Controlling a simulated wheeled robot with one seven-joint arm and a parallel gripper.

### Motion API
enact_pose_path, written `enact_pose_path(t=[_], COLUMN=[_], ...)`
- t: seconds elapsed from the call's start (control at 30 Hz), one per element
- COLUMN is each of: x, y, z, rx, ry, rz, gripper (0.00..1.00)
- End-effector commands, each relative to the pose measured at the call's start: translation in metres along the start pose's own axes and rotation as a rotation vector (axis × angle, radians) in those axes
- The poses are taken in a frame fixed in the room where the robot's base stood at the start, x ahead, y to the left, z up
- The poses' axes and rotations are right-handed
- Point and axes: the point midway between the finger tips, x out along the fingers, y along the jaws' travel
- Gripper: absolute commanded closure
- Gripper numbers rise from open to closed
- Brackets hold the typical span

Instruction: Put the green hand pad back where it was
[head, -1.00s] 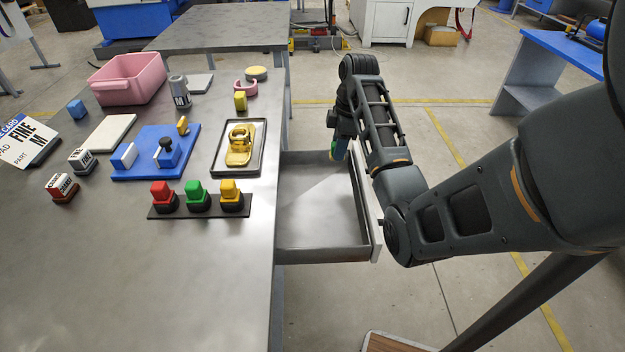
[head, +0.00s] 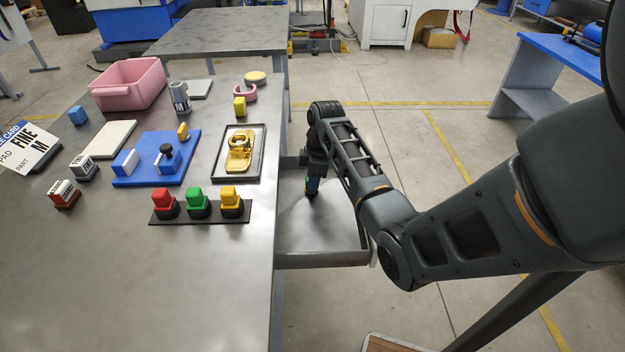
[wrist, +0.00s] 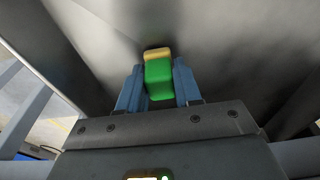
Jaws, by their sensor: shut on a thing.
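My gripper (head: 312,187) is inside the open drawer (head: 335,259) at the table's right side, pointing down. Its blue fingers are shut on the green hand pad (wrist: 159,80), which has a green block body and a tan face at its far end. In the head view the pad is mostly hidden by the fingers and wrist. It is low over the drawer floor; I cannot tell whether it touches it.
A black rack (head: 183,220) with red, green and yellow knobbed pieces stands near the table's right edge. A dark tray (head: 222,176) holds a yellow part. A blue fixture (head: 130,180) and pink bin (head: 118,95) lie further left. The drawer floor around my gripper looks clear.

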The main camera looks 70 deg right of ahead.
Motion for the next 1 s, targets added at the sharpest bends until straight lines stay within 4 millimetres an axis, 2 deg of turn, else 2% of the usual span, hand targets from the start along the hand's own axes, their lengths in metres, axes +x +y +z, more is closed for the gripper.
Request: enact_pose_path(t=[0.23, 0.27, 0.5, 0.8, 1.0], x=[0.003, 0.004, 0.003, 0.000, -0.023], y=[0.000, 0.000, 0.000, 0.000, 0.001], z=[0.000, 0.000, 0.000, 0.000, -0.001], rx=[-0.001, -0.001, -0.001, 0.000, -0.001], ry=[0.000, 0.000, 0.000, 0.000, 0.001], rz=[0.000, 0.000, 0.000, 0.001, 0.004], gripper=[0.95, 0.65, 0.42, 0.41, 0.41])
